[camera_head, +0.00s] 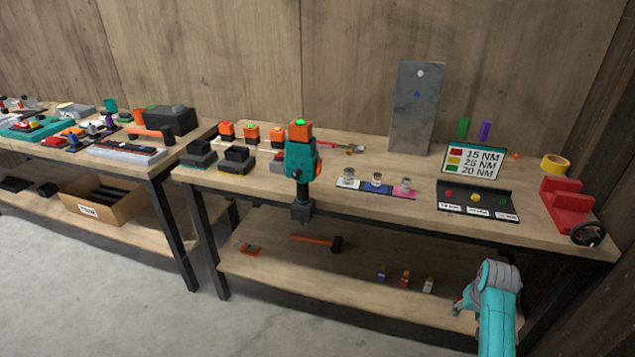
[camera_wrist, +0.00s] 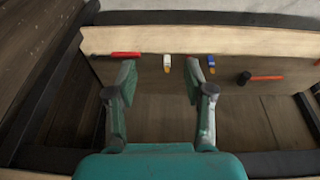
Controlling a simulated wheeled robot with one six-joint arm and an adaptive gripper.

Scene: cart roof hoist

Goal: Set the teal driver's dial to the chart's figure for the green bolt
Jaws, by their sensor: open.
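The teal driver (camera_head: 301,160) is upright at the bench's front edge in the head view, with an orange block on top and a dark end below. Its dial setting is not readable. The chart (camera_head: 474,161) stands at the back right; its rows read red 15 NM, orange-yellow 25 NM and green 20 NM. A black tray (camera_head: 478,190) before it carries a red, a yellow and a green bolt (camera_head: 502,200); its small labels are unclear. My gripper (camera_wrist: 160,80) is open and empty, low in front of the bench, to the right of and well apart from the driver.
A red vise (camera_head: 565,205) is at the bench's right end. Orange batteries (camera_head: 251,133) and chargers (camera_head: 237,160) are left of the driver. The floor in front is clear.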

